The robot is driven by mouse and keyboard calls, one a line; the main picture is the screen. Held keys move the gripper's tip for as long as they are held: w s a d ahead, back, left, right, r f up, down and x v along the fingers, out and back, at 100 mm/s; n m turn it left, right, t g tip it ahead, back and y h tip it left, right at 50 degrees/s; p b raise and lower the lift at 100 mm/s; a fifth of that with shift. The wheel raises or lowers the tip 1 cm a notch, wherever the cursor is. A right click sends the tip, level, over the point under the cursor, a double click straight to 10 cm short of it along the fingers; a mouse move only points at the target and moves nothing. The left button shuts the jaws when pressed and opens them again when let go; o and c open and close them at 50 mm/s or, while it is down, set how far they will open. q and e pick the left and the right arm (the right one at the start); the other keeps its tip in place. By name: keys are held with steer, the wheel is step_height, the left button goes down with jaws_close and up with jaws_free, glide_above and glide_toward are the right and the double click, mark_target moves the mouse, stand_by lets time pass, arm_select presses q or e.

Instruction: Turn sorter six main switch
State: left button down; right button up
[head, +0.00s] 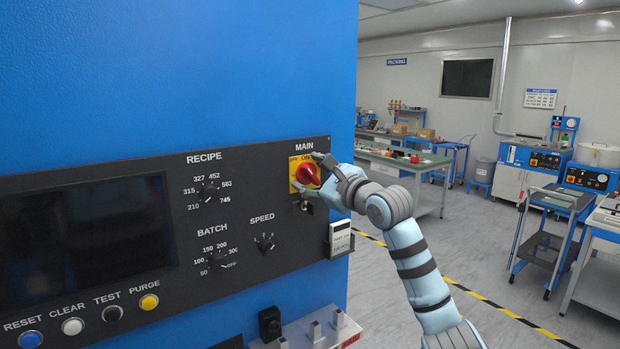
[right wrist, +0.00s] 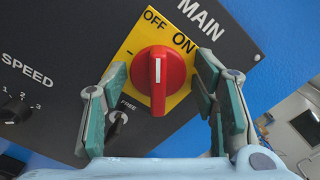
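The main switch is a red knob (head: 308,175) on a yellow plate (head: 294,162) under the word MAIN, at the right end of the black panel. In the right wrist view the knob (right wrist: 161,98) has a white mark that points roughly at OFF on the yellow plate (right wrist: 127,58); ON is to the right of it. My right gripper (head: 312,172) is at the switch. In the right wrist view its fingers (right wrist: 162,70) are open, one on each side of the knob, with gaps visible between them and it. My left gripper is not in view.
The black panel (head: 230,240) also carries recipe, batch and speed dials, a dark screen (head: 90,240) and several push buttons. A small keyed switch marked FREE (right wrist: 117,119) sits just below the main switch.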

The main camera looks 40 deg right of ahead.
steer(key=shift+o, duration=0.7)
steer(key=shift+w+f, duration=0.1)
steer(key=shift+w, duration=0.05)
steer(key=shift+s, duration=0.25)
steer(key=s+b, duration=0.6)
steer(key=s, duration=0.1)
steer(key=shift+s, duration=0.35)
